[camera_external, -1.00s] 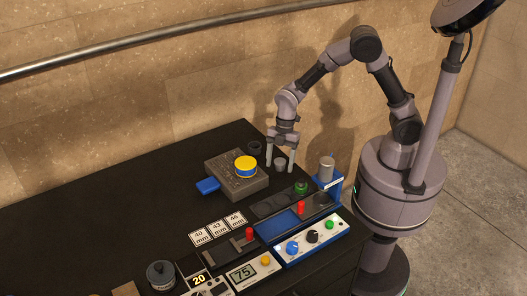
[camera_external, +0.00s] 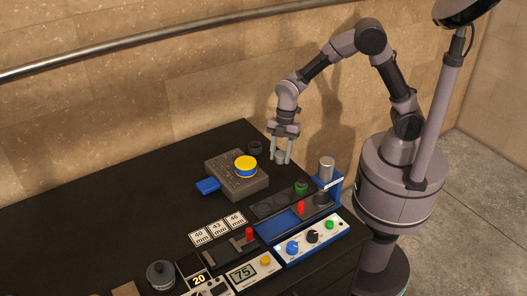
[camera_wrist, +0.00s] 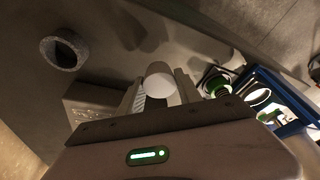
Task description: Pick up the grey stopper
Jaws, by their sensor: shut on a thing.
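The grey stopper (camera_external: 280,157) is a small grey cylinder near the table's back right edge, behind the tray of the press. My gripper (camera_external: 281,160) points down with its two fingers closed on the stopper's sides. In the wrist view the stopper (camera_wrist: 160,83) shows as a pale round-ended cylinder between the two fingers (camera_wrist: 160,95). I cannot tell clearly whether its underside is clear of the table.
A dark ring (camera_external: 255,148) lies left of my gripper; it also shows in the wrist view (camera_wrist: 64,49). A grey block (camera_external: 232,181) with a yellow-topped piece (camera_external: 246,166) stands to the left. In front are a green ring (camera_external: 301,187), a blue stand (camera_external: 334,184) and a control panel (camera_external: 311,238).

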